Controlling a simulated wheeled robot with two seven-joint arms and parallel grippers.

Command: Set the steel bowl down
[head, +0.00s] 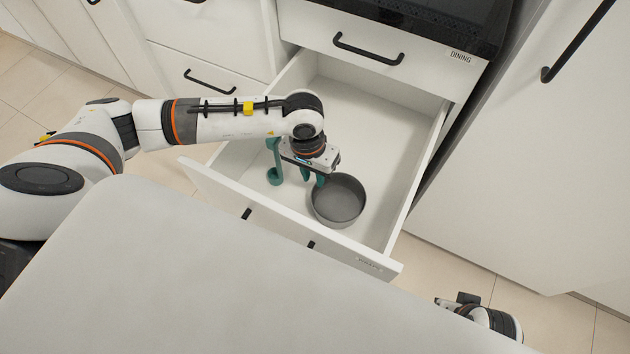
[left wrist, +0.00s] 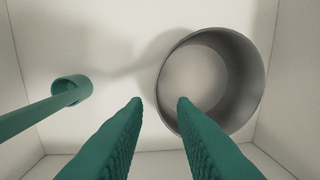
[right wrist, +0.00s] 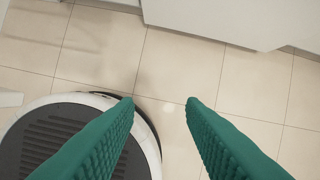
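The steel bowl (head: 338,201), round, grey and empty, is upright in the open white drawer (head: 375,100), near its front. In the left wrist view the bowl (left wrist: 215,85) fills the right side, apparently resting on the drawer floor. My left gripper (head: 313,180) points down into the drawer at the bowl's left edge. Its teal fingers (left wrist: 160,100) are apart with nothing clamped between them; the right finger overlaps the bowl's near-left rim in that view. Whether it touches the rim I cannot tell. My right gripper (right wrist: 161,102) is open and empty over the tiled floor.
A teal ladle-like utensil (head: 273,160) is left of my left gripper; it also shows in the left wrist view (left wrist: 72,90). The drawer's back is bare. A shut drawer (head: 370,50) labelled DINING is above. A pale surface (head: 190,270) fills the lower left.

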